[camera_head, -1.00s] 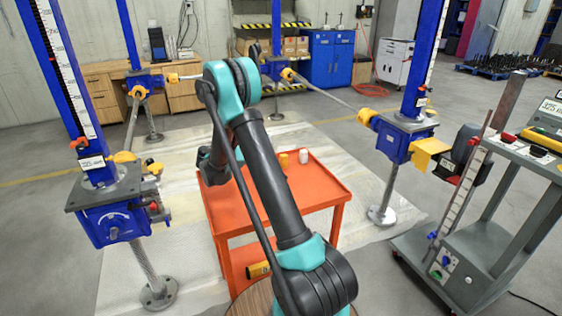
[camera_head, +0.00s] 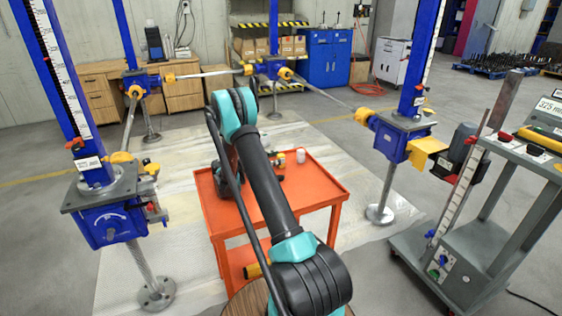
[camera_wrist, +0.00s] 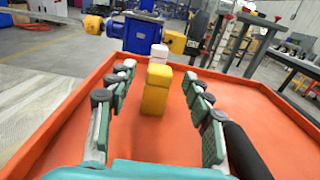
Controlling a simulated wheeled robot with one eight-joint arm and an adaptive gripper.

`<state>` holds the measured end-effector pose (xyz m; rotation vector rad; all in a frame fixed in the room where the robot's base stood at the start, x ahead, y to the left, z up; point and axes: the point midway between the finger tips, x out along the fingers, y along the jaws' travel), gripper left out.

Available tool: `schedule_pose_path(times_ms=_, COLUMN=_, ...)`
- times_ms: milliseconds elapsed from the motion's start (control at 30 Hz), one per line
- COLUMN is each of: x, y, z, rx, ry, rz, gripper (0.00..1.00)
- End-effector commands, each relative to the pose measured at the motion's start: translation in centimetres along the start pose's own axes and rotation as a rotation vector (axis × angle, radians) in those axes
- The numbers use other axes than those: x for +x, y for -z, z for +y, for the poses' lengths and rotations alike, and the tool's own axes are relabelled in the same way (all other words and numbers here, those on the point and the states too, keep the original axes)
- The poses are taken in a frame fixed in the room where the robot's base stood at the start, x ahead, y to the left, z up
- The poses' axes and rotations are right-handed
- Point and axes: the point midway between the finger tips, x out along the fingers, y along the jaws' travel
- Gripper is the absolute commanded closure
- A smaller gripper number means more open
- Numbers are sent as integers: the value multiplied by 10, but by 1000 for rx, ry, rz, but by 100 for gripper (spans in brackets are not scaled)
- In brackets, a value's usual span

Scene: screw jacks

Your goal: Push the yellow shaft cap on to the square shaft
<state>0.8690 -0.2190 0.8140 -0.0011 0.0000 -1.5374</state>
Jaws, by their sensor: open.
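The yellow shaft cap (camera_wrist: 156,90) stands upright on the orange cart top, between the two spread fingers of my open gripper (camera_wrist: 160,75). I see a gap on both sides of the cap in the wrist view. In the head view the cap (camera_head: 282,158) is partly hidden by my gripper (camera_head: 275,170), low over the cart. A blue screw jack (camera_head: 402,138) with yellow parts stands right of the cart; a blue jack housing (camera_wrist: 146,34) shows beyond the cart in the wrist view. I cannot make out which shaft is the square one.
A white cap-like piece (camera_wrist: 158,53) stands just behind the yellow cap. The orange cart (camera_head: 322,185) is otherwise mostly bare, with a raised rim. A grey control trolley (camera_head: 480,235) stands at the right. Another blue jack (camera_head: 105,215) stands at the left.

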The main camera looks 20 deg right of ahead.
Motion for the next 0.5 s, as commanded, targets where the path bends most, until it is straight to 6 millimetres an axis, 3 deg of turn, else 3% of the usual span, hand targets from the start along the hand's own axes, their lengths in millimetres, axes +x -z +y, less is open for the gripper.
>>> schedule_pose_path(times_ms=200, x=27, y=0, z=0, rx=0, ry=0, rz=0, gripper=49)
schedule_pose_path(times_ms=400, x=28, y=0, z=1, rx=1, ry=-1, rz=1, gripper=49)
schedule_pose_path(times_ms=500, x=27, y=0, z=1, rx=1, ry=-1, rz=1, gripper=60)
